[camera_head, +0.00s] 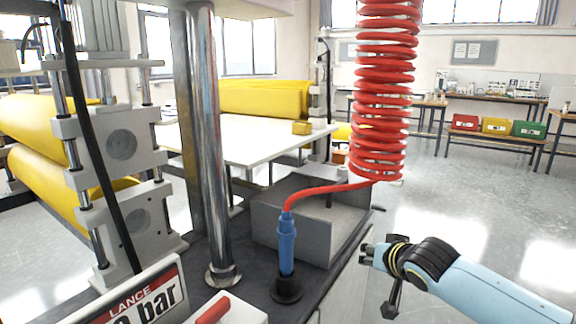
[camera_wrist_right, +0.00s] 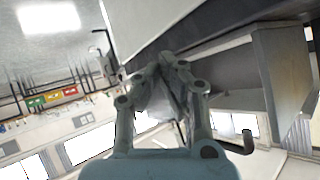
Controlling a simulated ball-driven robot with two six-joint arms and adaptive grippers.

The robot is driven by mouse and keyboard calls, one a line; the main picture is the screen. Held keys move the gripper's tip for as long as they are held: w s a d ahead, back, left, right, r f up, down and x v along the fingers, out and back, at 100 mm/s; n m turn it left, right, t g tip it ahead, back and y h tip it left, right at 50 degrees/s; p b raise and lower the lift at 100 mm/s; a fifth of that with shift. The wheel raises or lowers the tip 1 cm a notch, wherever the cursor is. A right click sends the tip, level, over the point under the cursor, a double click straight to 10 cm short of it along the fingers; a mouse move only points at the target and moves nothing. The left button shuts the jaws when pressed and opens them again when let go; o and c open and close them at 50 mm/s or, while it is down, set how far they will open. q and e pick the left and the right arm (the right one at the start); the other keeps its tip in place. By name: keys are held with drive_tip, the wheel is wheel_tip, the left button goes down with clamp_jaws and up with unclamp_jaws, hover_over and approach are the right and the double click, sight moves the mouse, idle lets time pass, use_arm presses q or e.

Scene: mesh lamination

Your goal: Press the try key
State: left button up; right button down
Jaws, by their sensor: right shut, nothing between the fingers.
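I cannot make out a try key in either view. My right gripper (camera_head: 370,254) comes in from the right in the head view, beside the right side of the dark bench and apart from it. In the right wrist view its fingers (camera_wrist_right: 172,64) come together at the tips with nothing between them. Behind them in that view is a pale, dark-edged bench side. A sign reading "LANCE" and "bar" (camera_head: 135,303) stands at the lower left in the head view, cut by the frame's bottom edge. My left gripper is not in view.
A blue lance (camera_head: 286,248) stands upright in a black socket, joined to a red coiled hose (camera_head: 383,90). Yellow rolls (camera_head: 45,185) are at left. Open floor lies at right.

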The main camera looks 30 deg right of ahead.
drive_tip(key=w+a+r+t+p, duration=0.1)
drive_tip(key=w+r+t, duration=0.2)
drive_tip(key=r, duration=1.1)
drive_tip(key=w+a+r+t+p, duration=0.1)
drive_tip(key=w+r+t, duration=0.15)
drive_tip(key=r, duration=1.25)
drive_tip(key=s+a+r+n+t+y+p, duration=0.1)
drive_tip(key=s+a+r+t, duration=0.1)
drive_tip(key=r, duration=0.9)
drive_tip(key=s+a+r+n+t+y+p, duration=0.1)
drive_tip(key=s+a+r+n+t, duration=0.1)
drive_tip(key=r, duration=0.9)
drive_tip(key=s+a+r+n+t+y+p, duration=0.1)
drive_tip(key=s+a+r+t+p, duration=0.1)
drive_tip(key=r, duration=0.9)
drive_tip(key=shift+s+a+r+n, duration=0.2)
drive_tip(key=shift+a+r+n, duration=0.1)
drive_tip(key=shift+a, duration=0.1)
drive_tip(key=w+a+p, duration=0.4)
drive_tip(key=w+p, duration=0.3)
drive_tip(key=shift+w+a, duration=0.25)
drive_tip(key=shift+w, duration=0.05)
